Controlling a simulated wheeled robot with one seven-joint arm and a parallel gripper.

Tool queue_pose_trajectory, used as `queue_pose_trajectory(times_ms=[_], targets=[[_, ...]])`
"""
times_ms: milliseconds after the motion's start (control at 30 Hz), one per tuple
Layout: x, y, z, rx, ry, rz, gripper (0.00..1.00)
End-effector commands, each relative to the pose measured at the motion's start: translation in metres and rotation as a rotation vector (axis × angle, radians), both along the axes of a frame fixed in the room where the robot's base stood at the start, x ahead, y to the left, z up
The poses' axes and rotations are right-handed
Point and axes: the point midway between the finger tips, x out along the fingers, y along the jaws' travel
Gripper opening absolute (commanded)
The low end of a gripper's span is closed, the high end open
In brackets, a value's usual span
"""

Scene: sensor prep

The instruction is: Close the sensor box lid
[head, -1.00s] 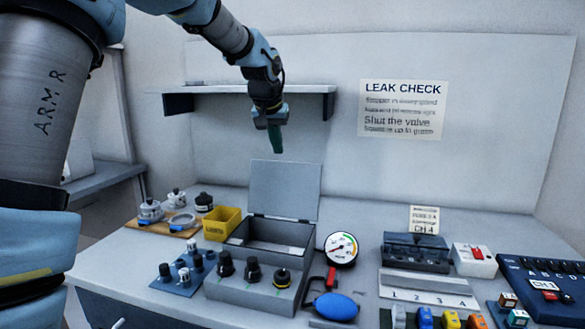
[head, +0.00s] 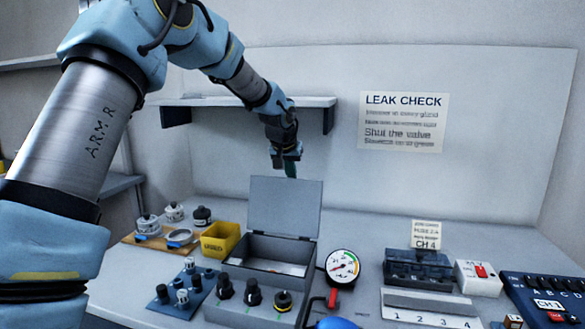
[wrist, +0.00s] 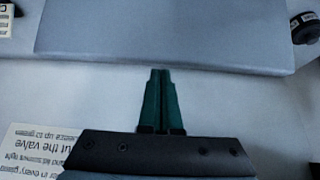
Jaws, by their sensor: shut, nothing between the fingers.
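The grey sensor box (head: 268,252) stands on the bench in the head view. Its lid (head: 285,206) is open and stands nearly upright at the back of the box. My gripper (head: 290,172) is shut and empty, its green fingers pointing down just above and behind the lid's top edge. In the wrist view the fingertips (wrist: 160,72) lie close to the edge of the grey lid panel (wrist: 170,30). I cannot tell whether they touch it. The box's inside is partly hidden by its front wall.
A yellow bin (head: 221,239) is left of the box, beside a wooden board (head: 162,243) with metal parts. A round gauge (head: 341,267) stands at its right. Black knobs (head: 252,293) rise in front. A wall shelf (head: 245,101) is behind my arm.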

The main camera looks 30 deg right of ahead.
Motion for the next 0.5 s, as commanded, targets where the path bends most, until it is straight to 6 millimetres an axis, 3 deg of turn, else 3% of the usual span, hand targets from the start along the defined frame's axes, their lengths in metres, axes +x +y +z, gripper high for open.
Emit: queue_pose_trajectory(times_ms=[200,500], targets=[[-0.0113,0.0119,0.0009,0.001,0.003,0.002,0.0],[-0.0128,0.0132,0.0006,0.001,0.002,0.002,0.0]])
